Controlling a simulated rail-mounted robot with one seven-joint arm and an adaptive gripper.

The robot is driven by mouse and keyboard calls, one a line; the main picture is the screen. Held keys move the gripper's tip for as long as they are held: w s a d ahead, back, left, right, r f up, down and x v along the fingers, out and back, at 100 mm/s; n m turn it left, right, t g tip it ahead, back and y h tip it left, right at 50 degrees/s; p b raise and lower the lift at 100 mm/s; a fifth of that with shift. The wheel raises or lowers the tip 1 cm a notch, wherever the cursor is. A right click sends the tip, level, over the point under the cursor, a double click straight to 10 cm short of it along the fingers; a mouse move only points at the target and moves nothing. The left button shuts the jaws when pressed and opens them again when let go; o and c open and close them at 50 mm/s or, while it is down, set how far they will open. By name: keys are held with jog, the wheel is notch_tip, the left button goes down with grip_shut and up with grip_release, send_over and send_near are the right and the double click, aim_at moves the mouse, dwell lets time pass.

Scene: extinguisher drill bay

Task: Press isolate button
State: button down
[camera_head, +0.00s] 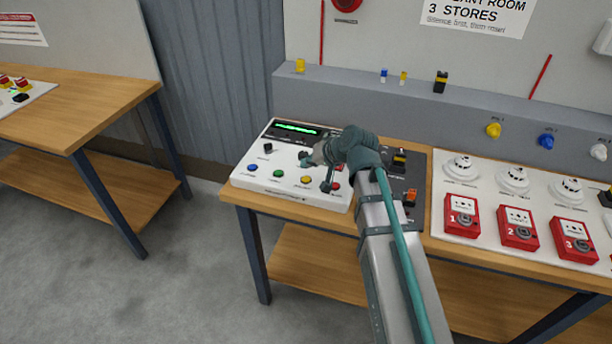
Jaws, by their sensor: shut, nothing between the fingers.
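The white control panel (262,179) lies on the bench and carries a row of coloured buttons. My arm hides the panel's upper right part.
A lit green display (298,127) and a black knob (268,147) are on the panel. A dark panel with an orange switch (410,197) stands to the right, beside my arm. Further right, a white board holds red call points (462,215) and detectors (514,179).

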jog(key=shift+r+p, duration=0.6)
jog(key=shift+r, duration=0.65)
jog(key=s+f+g+p, duration=0.1)
jog(key=s+f+p, duration=0.1)
jog(key=s, duration=0.1)
jog(key=s+a+f+g+h+p, duration=0.1)
jog(key=s+f+p, duration=0.1)
jog(key=s+f+g+p, duration=0.1)
jog(key=s+f+p, duration=0.1)
jog(key=s, duration=0.1)
jog(key=shift+s+a+g, duration=0.3)
jog(key=shift+g, duration=0.1)
jog(key=s+d+f+g+h+b, duration=0.2)
jog(key=s+d+f, duration=0.5)
jog(key=s+f, duration=0.6)
jog(key=s+d+f+g+h+b, duration=0.2)
jog(key=s+d+f+g, duration=0.2)
jog(key=s+f, duration=0.9)
jog(key=s+d+f+m+g+h+b, duration=0.1)
jog(key=s+d+f+g+h+b, duration=0.1)
jog(key=s+d+f, duration=0.8)
jog(key=s+f+g, duration=0.1)
jog(key=s+f, duration=0.2)
jog(key=f, duration=0.4)
jog(key=shift+s+f, duration=0.2)
jog(key=shift+s, duration=0.05)
